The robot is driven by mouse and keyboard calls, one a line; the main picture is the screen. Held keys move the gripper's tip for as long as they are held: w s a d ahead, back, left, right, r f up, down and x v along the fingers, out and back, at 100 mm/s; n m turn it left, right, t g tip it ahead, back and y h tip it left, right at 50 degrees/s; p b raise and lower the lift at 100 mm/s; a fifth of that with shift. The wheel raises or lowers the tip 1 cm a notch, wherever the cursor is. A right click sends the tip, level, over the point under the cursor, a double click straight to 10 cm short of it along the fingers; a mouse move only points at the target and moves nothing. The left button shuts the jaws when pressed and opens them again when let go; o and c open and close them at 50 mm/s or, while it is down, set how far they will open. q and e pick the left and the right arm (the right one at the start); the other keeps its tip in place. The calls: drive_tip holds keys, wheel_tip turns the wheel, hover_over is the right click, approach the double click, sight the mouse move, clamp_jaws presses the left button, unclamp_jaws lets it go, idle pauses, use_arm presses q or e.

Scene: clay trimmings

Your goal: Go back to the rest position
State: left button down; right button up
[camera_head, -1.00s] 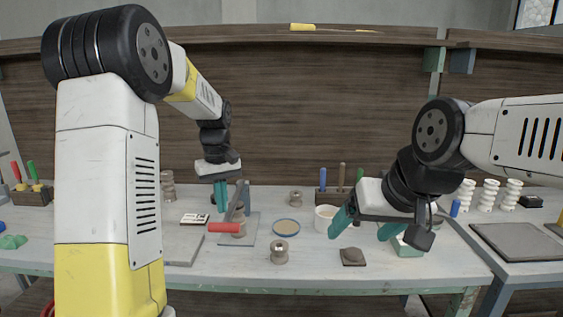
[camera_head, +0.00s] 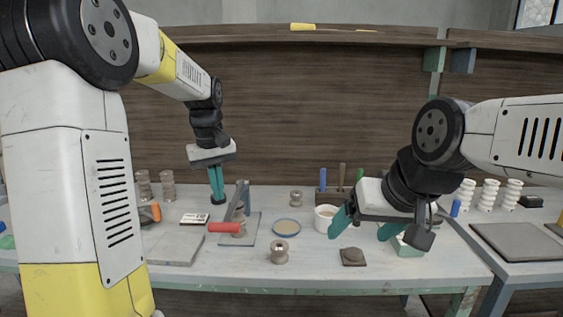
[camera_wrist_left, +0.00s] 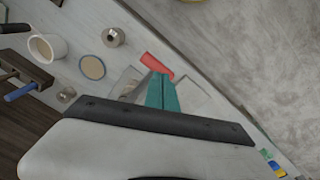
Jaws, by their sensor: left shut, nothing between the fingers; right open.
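My left gripper (camera_head: 217,184) has teal fingers pointing down, shut and empty, above the back left part of the workbench (camera_head: 330,277). In the left wrist view its closed fingers (camera_wrist_left: 162,92) appear over the bench near a red-handled tool (camera_wrist_left: 156,66). That red-handled tool (camera_head: 223,228) lies to the right of and in front of the gripper in the head view. My right gripper (camera_head: 366,230) is open, with its teal fingers apart above the right part of the bench. Nothing shows between them.
A brown clay lump on a dark slab (camera_head: 352,257) lies below my right gripper. A white tub (camera_head: 326,218), a round tan dish (camera_head: 287,227) and a metal spool (camera_head: 279,252) stand mid-bench. A grey board (camera_head: 175,247) lies at left. White coiled pieces stand at right.

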use_arm(q)
drive_tip(key=s+d+r+m+t+h, duration=0.1)
drive_tip(key=s+m+t, duration=0.1)
drive_tip(key=s, duration=0.9)
drive_tip(key=s+d+r+m+t, duration=0.1)
drive_tip(key=s+r+m+t, duration=0.1)
drive_tip(key=s, duration=0.8)
drive_tip(key=shift+s+m+t+h, duration=0.4)
drive_tip(key=shift+m+t, duration=0.3)
drive_tip(key=shift+t, duration=0.1)
